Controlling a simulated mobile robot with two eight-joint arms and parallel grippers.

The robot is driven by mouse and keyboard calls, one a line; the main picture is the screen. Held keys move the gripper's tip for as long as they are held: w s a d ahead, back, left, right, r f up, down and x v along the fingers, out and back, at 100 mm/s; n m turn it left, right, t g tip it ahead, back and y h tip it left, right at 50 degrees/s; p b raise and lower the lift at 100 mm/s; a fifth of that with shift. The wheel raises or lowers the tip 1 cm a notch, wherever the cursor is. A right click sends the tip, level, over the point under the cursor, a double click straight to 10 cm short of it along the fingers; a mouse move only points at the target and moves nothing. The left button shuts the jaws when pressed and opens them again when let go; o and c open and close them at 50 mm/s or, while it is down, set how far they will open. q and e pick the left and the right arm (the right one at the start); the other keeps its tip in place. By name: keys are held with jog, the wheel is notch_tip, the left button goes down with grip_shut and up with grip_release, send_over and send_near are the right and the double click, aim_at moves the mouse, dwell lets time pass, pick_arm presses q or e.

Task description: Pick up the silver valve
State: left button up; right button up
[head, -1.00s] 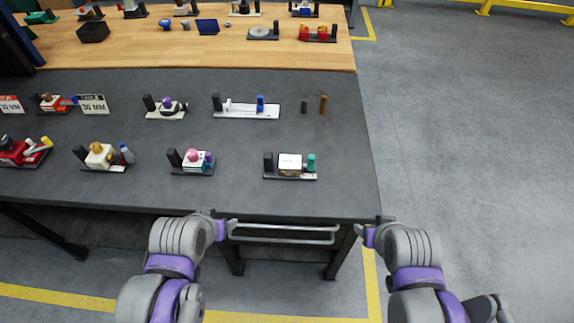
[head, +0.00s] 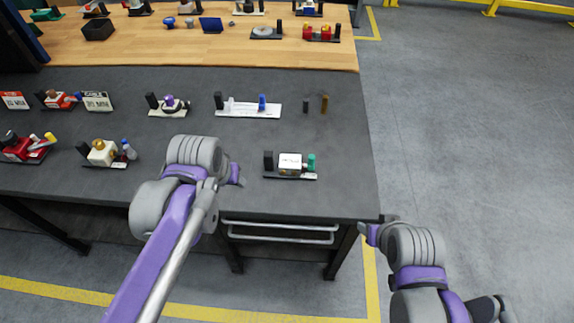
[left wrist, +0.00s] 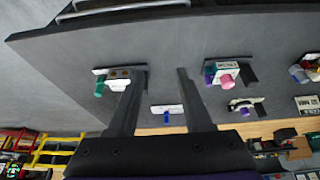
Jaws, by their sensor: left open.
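No part stands out clearly as a silver valve. The closest is a pale boxy valve unit (head: 290,163) with a black post and a green knob, upright on a small base near the table's front right. In the left wrist view this pale unit (left wrist: 119,84) is partly hidden by a finger. My left gripper (head: 240,178) is just left of it above the table, apart from it.
A white unit with a blue post (head: 249,107) and two small pegs (head: 324,104) stand behind. A pink-knobbed unit (left wrist: 226,77) shows in the left wrist view. More units stand left. The dark table's (head: 340,150) right side is clear.

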pick_arm(q)
jog(key=w+d+r+g, duration=0.1)
jog(key=w+d+g, duration=0.1)
jog(key=w, duration=0.7)
jog(key=g, duration=0.3)
send_near(269, 160)
jog(key=shift+w+a, duration=0.35)
jog(key=shift+w, duration=0.05)
jog(key=shift+w+f, duration=0.1)
jog(key=shift+f, duration=0.1)
jog(key=f, duration=1.2)
jog(key=shift+w+d, duration=0.1)
jog(key=shift+d, duration=0.15)
jog(key=shift+r, duration=0.1)
grip_shut()
